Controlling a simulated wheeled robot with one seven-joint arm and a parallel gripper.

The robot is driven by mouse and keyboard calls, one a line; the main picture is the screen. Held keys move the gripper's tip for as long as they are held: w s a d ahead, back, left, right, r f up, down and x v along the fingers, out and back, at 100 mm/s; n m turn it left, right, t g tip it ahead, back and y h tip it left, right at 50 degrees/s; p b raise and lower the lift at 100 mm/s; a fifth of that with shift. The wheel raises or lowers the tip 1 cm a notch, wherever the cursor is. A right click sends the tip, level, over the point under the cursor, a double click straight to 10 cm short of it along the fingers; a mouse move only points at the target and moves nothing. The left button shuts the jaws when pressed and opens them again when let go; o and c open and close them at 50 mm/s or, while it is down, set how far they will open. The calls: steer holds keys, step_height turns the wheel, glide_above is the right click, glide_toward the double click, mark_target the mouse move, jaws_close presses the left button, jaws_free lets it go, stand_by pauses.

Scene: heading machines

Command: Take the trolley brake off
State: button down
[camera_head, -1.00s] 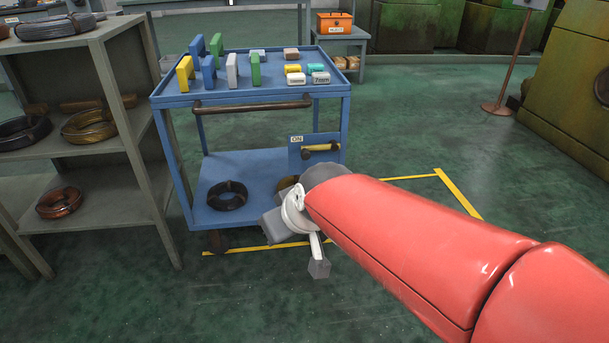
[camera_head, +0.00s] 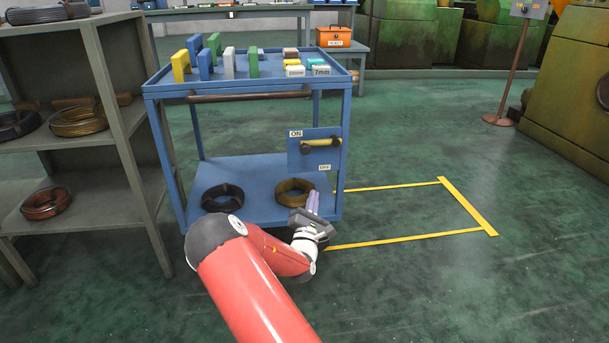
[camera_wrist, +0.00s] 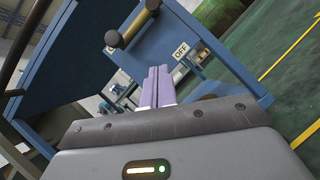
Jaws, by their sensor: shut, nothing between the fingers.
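The blue trolley (camera_head: 240,92) stands left of centre in the head view. On its right front is a blue brake plate (camera_head: 298,157) with a brass-coloured lever (camera_head: 322,144) lying about level near the ON label (camera_head: 296,133). The OFF label (camera_head: 325,168) is lower right on the plate. In the wrist view the lever (camera_wrist: 131,26) shows at the top, with the OFF label (camera_wrist: 181,50) to its right. My gripper (camera_head: 312,202) is shut and empty, its pale purple fingers below the plate and apart from the lever; they also show in the wrist view (camera_wrist: 158,78).
Wire coils (camera_head: 222,197) lie on the trolley's lower shelf. A grey rack (camera_head: 115,110) with more coils stands close on the left. Coloured blocks stand on the trolley top. A yellow floor outline (camera_head: 468,207) and open green floor lie to the right.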

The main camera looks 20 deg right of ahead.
steer(key=a+n+t+y, duration=0.1)
steer(key=n, duration=0.1)
steer(key=a+f+n+t+y, duration=0.1)
steer(key=n+t, duration=0.1)
steer(key=n, duration=0.1)
steer(key=a+f+n+t+y, duration=0.1)
steer(key=n+t, duration=0.1)
steer(key=n, duration=0.1)
steer(key=shift+s+a+f+b, duration=0.15)
steer(key=shift+s+a+b, duration=0.15)
steer(key=shift+b, duration=0.1)
steer(key=shift+d, duration=0.1)
steer(key=s+r+x, duration=0.1)
steer(key=r+x, duration=0.1)
steer(key=x, duration=1)
steer(key=shift+r, duration=0.4)
steer(key=shift+s, duration=0.1)
